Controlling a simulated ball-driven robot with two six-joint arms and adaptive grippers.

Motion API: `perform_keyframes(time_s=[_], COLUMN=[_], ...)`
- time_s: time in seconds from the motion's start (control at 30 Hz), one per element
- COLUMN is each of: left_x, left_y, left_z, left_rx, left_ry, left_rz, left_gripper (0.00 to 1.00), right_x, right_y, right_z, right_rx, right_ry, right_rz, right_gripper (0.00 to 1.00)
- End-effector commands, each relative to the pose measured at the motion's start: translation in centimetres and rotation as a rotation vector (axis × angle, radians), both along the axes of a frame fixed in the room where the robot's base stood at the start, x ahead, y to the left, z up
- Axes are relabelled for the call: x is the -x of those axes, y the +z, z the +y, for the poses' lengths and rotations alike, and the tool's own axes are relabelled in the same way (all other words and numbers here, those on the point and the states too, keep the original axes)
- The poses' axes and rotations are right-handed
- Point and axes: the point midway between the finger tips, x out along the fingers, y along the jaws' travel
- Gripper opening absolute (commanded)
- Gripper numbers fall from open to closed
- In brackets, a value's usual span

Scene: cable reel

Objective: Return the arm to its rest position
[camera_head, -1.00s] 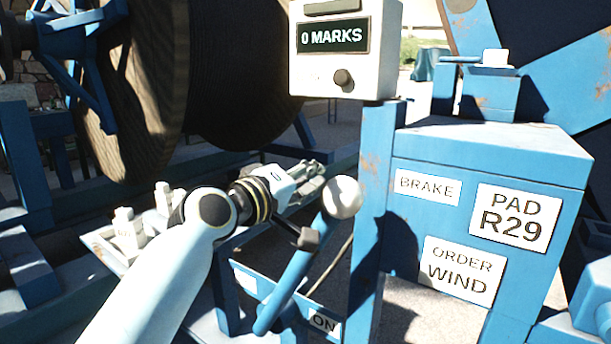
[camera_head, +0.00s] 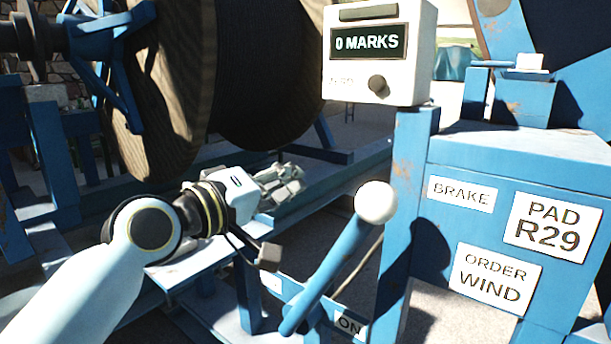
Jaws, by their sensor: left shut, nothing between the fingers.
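My left arm comes in from the lower left. Its gripper (camera_head: 284,186) is shut and empty, in front of the big cable reel and over the blue frame. It is up and left of the white ball knob (camera_head: 376,202) of a blue lever (camera_head: 326,270), apart from the knob. The lever leans, with its knob at the upper right. My right gripper is not in view.
A white counter box (camera_head: 378,55) reading "0 MARKS" stands on a blue post. A blue cabinet (camera_head: 470,225) with BRAKE, PAD R29 and ORDER WIND labels fills the right. The wooden reel (camera_head: 170,90) stands behind my gripper.

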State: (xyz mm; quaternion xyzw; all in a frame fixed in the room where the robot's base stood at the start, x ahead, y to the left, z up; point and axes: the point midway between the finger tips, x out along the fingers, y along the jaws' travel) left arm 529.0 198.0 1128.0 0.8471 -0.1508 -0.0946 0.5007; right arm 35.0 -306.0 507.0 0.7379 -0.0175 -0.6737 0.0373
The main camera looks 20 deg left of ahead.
Motion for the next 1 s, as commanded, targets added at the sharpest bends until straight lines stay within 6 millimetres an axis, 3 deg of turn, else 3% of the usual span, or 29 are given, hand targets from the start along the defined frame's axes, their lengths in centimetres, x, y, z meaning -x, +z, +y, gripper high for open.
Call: perform_keyframes(time_s=[0.5, 0.57, 0.63, 0.67, 0.77, 0.87, 1.0], left_x=[0.2, 0.4, 0.8, 0.8, 0.9, 1.7, 4.5], left_y=[0.1, -0.4, -2.1, -3.3, -9.2, -17.2, -28.7], left_z=[0.1, 0.1, 0.0, 0.1, 0.7, 1.7, 3.5], left_rx=[0.0, 0.0, 0.003, 0.004, -0.01, -0.055, -0.163], left_ry=[0.0, 0.001, 0.001, 0.003, 0.022, 0.054, 0.089], left_rz=[-0.002, 0.003, 0.027, 0.046, 0.147, 0.275, 0.451], left_gripper=[0.0, 0.0, 0.0, 0.0, 0.0, 0.0, 0.0], right_x=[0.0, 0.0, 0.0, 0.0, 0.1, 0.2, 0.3], right_y=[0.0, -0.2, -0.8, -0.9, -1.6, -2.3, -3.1], right_z=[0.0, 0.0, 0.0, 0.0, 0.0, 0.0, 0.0], right_rx=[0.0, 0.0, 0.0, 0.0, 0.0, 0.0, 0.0], right_ry=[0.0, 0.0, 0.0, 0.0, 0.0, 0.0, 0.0], right_rz=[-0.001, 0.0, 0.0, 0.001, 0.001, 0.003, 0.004], right_gripper=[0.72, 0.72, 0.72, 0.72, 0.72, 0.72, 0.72])
